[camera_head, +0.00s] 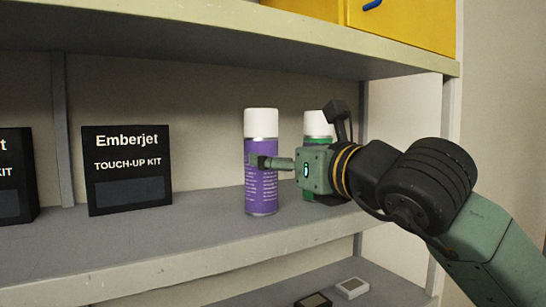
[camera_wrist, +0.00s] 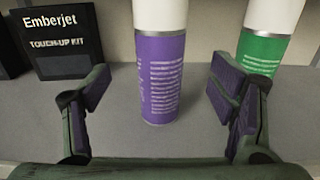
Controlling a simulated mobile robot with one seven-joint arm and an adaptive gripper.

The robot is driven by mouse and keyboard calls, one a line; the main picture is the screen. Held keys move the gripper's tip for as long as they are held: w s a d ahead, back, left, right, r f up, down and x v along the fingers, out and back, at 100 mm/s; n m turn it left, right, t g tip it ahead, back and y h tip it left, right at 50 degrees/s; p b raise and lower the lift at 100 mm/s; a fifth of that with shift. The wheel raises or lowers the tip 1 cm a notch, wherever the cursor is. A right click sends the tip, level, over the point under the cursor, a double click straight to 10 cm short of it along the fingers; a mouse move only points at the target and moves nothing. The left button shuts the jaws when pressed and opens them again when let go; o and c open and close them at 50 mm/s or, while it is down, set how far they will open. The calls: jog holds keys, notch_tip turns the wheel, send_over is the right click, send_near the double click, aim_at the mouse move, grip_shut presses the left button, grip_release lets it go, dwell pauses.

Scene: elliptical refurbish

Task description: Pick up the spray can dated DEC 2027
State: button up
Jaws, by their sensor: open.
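A purple spray can (camera_head: 262,190) with a white cap stands upright on the shelf in the head view. A green spray can (camera_head: 318,128) with a white cap stands to its right, mostly hidden behind my gripper (camera_head: 262,163). In the wrist view the purple can (camera_wrist: 161,78) stands ahead, between the lines of my open fingers (camera_wrist: 160,98), with small white print facing me. The green can (camera_wrist: 262,52) is beyond the right finger, also with small print. My gripper is empty. I cannot read a date on either can.
The grey shelf (camera_head: 150,245) carries a black Emberjet touch-up kit box (camera_head: 127,172) at left and another black box (camera_head: 15,178) at the edge. A shelf with yellow bins (camera_head: 400,22) is above. Small items (camera_head: 352,287) lie below.

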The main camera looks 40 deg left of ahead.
aim_at(269, 151)
jog(key=x, duration=0.3)
jog(key=shift+a+p, duration=0.3)
jog(key=shift+p, duration=0.1)
jog(key=p+x, duration=0.1)
jog(key=x, duration=0.1)
jog(key=p+x, duration=0.1)
jog(key=x, duration=0.2)
jog(key=shift+d+r+p, duration=0.1)
jog(key=shift+r+p, duration=0.15)
jog(key=shift+p, duration=0.05)
jog(key=shift+w+a+f, duration=0.1)
jog(key=shift+w+a, duration=0.1)
jog(key=shift+c, duration=0.5)
jog(key=c, duration=1.6)
